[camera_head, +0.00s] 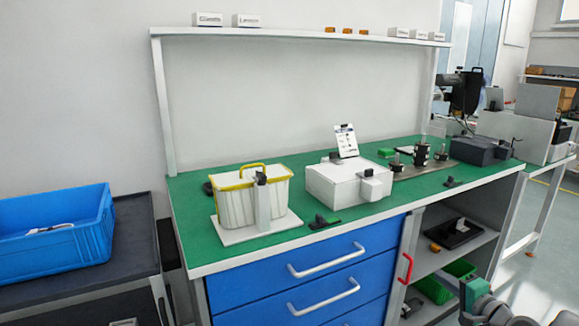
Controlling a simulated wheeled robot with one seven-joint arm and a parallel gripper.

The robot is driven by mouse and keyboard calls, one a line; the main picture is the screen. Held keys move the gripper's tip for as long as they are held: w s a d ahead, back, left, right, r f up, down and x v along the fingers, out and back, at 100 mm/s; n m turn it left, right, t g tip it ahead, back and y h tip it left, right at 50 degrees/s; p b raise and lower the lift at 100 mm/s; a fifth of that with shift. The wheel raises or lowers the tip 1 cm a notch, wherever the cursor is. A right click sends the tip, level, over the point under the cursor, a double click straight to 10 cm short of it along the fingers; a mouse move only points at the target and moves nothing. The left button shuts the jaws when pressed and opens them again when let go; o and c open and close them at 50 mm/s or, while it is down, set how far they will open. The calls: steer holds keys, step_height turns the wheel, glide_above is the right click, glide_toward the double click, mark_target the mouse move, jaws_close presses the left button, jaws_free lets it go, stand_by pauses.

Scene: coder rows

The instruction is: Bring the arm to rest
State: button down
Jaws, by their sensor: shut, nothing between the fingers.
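Part of my arm (490,305) shows at the bottom right corner, as grey links with a teal cap. It is in front of the open shelves of the workbench. My gripper is outside the picture, so its fingers cannot be seen.
A workbench with a green top (203,243) carries a white, yellow-rimmed bin (235,205), a white box device (333,185) and a dark device (480,150). Below are blue drawers (290,275) and a red handle (407,268). A blue crate (90,245) stands on a dark cart at left.

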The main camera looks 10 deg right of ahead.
steer(key=s+a+r+n+g+p, duration=0.1)
steer(key=a+r+n+g+p, duration=0.3)
steer(key=a, duration=0.5)
steer(key=s+a+r+n+g+p, duration=0.1)
steer(key=a+r+n+g+p, duration=0.15)
steer(key=a+r+p, duration=0.55)
steer(key=s+a+r+n+g+p, duration=0.15)
steer(key=a+r+n+p, duration=0.25)
steer(key=a, duration=0.6)
steer(key=s+a+r+n+g+h+p, duration=0.1)
steer(key=s+a+r+n+g+p, duration=0.1)
steer(key=s, duration=0.7)
steer(key=s+a+r+n+g+h+p, duration=0.1)
steer(key=s+a+r+n+g+p, duration=0.1)
steer(key=s+a+r+p, duration=0.3)
steer(key=s+r+p, duration=0.1)
steer(key=s+p, duration=0.1)
steer(key=s, duration=0.2)
steer(key=shift+s+a+r+g, duration=0.15)
steer(key=shift+s+g, duration=0.05)
steer(key=shift+g, duration=0.1)
